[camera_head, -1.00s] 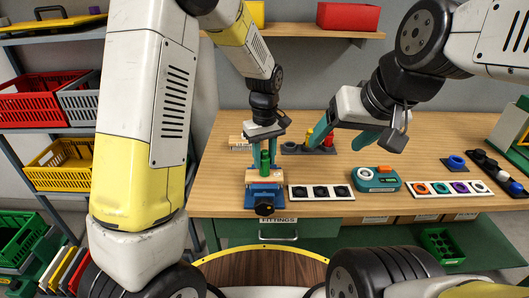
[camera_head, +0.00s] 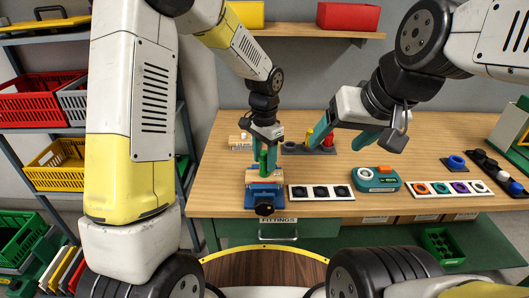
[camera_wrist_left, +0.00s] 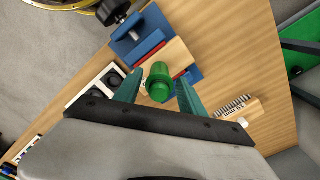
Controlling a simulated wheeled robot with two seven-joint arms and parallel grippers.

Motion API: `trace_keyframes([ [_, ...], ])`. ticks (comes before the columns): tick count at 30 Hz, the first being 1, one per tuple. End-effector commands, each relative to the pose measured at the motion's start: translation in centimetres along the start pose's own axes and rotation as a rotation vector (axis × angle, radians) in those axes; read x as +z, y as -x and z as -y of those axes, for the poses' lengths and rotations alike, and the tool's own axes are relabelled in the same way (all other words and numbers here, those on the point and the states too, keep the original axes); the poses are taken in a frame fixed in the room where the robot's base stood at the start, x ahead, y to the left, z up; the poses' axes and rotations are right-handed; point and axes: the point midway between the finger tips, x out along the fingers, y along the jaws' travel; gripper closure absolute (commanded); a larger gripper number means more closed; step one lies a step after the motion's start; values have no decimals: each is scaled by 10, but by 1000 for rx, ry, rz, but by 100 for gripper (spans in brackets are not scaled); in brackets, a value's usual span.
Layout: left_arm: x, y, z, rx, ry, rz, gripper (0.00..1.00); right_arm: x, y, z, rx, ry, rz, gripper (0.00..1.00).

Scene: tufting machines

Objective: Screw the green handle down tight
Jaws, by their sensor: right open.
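The green handle (camera_head: 264,164) stands upright on a wooden block held in a blue vise (camera_head: 265,198) near the front edge of the table. My left gripper (camera_head: 266,150) points down over it with its fingers on either side. In the left wrist view the green handle (camera_wrist_left: 160,82) lies between the two teal fingers (camera_wrist_left: 160,88), with a narrow gap visible on each side. The left gripper looks open. My right gripper (camera_head: 343,138) is open and empty above the table, to the right of the vise.
Right of the vise lie a white tray with black round pieces (camera_head: 321,193), a teal device (camera_head: 376,180) and a tray of coloured rings (camera_head: 449,188). A grey holder (camera_head: 308,149) with yellow and red pieces stands behind. Bare wood separates them.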

Motion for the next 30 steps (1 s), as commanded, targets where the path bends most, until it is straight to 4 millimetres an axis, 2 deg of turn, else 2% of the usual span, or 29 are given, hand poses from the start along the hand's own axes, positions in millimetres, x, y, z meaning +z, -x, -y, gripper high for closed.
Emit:
trace_keyframes([
  [10, 0, 5, 0, 0, 3, 0, 53, 0, 0, 0, 0, 0, 0, 27],
  [30, 0, 72, 0, -1, 3, -1, 53, 0, 0, 0, 0, 0, 0, 27],
])
